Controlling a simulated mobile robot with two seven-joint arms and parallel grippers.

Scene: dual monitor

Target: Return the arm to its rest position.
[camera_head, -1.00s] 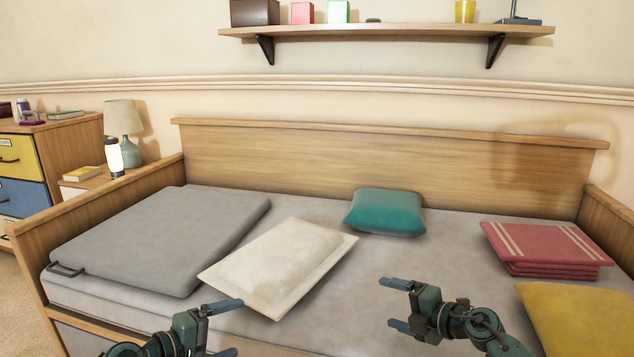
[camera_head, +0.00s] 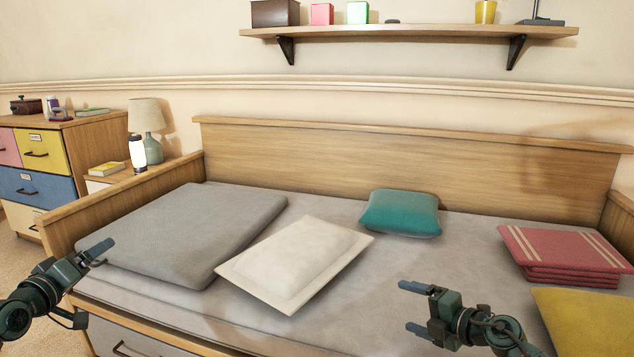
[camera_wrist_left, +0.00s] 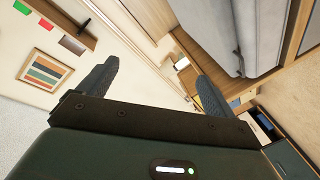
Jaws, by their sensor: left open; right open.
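My left gripper (camera_head: 98,282) is open and empty at the left of the head view, in front of the bed's front left corner. Its two spread fingers also show in the left wrist view (camera_wrist_left: 154,78), with nothing between them. My right gripper (camera_head: 406,307) is open and empty over the front middle of the bed, fingers pointing left. The bed (camera_head: 360,270) carries a grey folded pad (camera_head: 195,230), a white cushion (camera_head: 295,262) and a teal cushion (camera_head: 401,212). Neither gripper visibly touches any of them.
Red folded cloths (camera_head: 565,250) and a yellow cushion (camera_head: 590,320) lie at the bed's right. A nightstand with a lamp (camera_head: 147,115) and a white lantern (camera_head: 137,155), and a drawer chest (camera_head: 85,130), stand at left. A wall shelf (camera_head: 420,32) is high above.

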